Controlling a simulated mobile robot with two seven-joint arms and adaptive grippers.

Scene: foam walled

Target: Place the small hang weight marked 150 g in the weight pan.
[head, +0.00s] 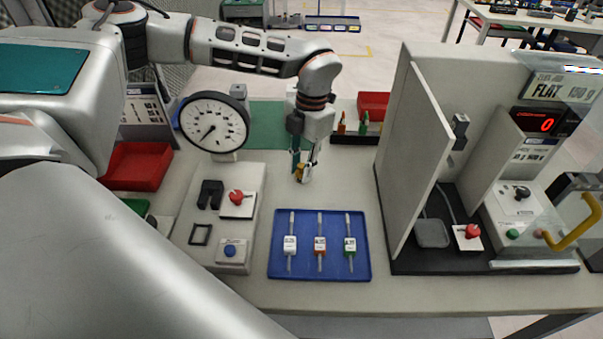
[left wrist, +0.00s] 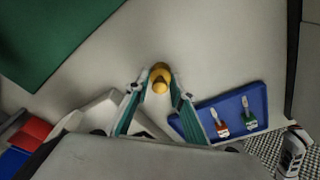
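A small yellow-brass weight (left wrist: 160,79) is between the tips of my left gripper (left wrist: 159,88) in the left wrist view. It also shows in the head view as a small yellow patch (head: 300,173) at the fingertips, over or on the pale bench. The fingertips are close on both sides of it; whether they press on it I cannot tell. No mark is readable on it. The likely weight pan is a grey square dish (head: 432,233) inside the walled cabinet at the right, well apart from my gripper. My right gripper is not seen.
The cabinet's tall pale wall (head: 416,158) stands between my left gripper and the dish. A blue tray (head: 318,269) with three tagged slim items lies in front. A dial gauge (head: 214,122) and a pale block (head: 190,232) stand at the left. Red and green items (head: 363,123) stand behind.

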